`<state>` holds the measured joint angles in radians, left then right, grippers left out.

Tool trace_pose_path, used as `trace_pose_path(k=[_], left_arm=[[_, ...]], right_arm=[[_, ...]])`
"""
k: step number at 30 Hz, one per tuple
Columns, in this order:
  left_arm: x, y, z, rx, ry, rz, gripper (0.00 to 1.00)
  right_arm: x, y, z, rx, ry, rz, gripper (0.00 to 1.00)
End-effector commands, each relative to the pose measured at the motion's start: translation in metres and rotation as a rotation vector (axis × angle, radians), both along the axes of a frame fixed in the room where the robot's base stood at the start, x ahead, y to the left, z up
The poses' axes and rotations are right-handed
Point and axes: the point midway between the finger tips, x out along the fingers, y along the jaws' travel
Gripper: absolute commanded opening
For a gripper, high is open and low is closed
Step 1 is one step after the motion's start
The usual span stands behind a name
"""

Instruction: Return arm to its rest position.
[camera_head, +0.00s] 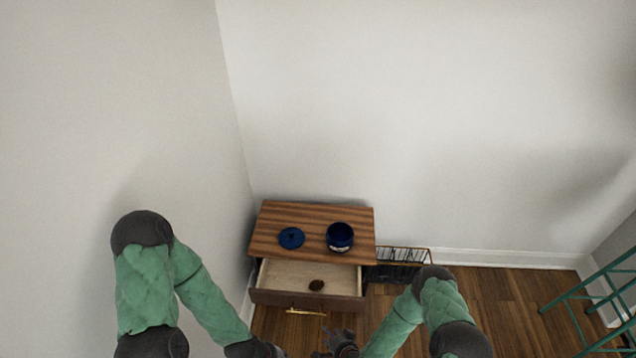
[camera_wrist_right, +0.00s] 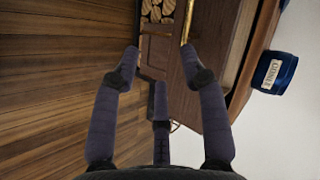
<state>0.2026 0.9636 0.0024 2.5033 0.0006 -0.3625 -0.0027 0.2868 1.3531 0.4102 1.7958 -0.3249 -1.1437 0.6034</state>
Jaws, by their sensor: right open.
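My right gripper (camera_head: 338,343) is at the bottom edge of the head view, in front of the open drawer. In the right wrist view its fingers (camera_wrist_right: 160,68) are spread, with nothing between them. The right arm bends in from the lower right. My left arm comes in from the left, and its dark wrist end (camera_head: 254,348) is at the bottom edge; its fingers cannot be made out.
A dark blue jar (camera_head: 340,238) stands on the cabinet top beside a blue lid (camera_head: 291,238). The jar also shows in the wrist view (camera_wrist_right: 274,73). A black basket (camera_head: 402,260) stands right of the cabinet; a green metal frame (camera_head: 590,310) is at far right. White walls close the back and left.

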Motion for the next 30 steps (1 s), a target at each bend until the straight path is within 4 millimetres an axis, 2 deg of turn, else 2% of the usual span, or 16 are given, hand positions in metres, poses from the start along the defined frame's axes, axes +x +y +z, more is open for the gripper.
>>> trace_pose_path(k=[1, 5, 12, 15, 18, 21, 30], left_arm=[[0.000, 0.000, 0.003, 0.000, 0.000, 0.000, 0.40], [0.000, 0.000, 0.008, 0.000, 0.000, 0.000, 0.40], [0.000, 0.000, 0.014, 0.000, 0.000, 0.000, 0.40], [0.000, 0.000, 0.016, 0.000, 0.000, 0.000, 0.40], [0.000, 0.000, 0.016, 0.000, 0.000, 0.000, 0.40], [0.000, 0.000, 0.016, 0.000, 0.000, 0.000, 0.40], [0.000, 0.000, 0.016, 0.000, 0.000, 0.000, 0.40]], right_arm=[[-0.002, -0.009, 0.015, -0.054, 0.045, 0.051, 0.44], [-0.026, -0.026, 0.045, -0.172, 0.179, 0.202, 0.44], [-0.095, -0.048, 0.114, -0.281, 0.395, 0.475, 0.44], [-0.120, -0.052, 0.135, -0.290, 0.450, 0.554, 0.44], [-0.135, -0.054, 0.147, -0.292, 0.481, 0.601, 0.44], [-0.142, -0.054, 0.151, -0.290, 0.494, 0.621, 0.44], [-0.142, -0.054, 0.151, -0.290, 0.495, 0.621, 0.44]])
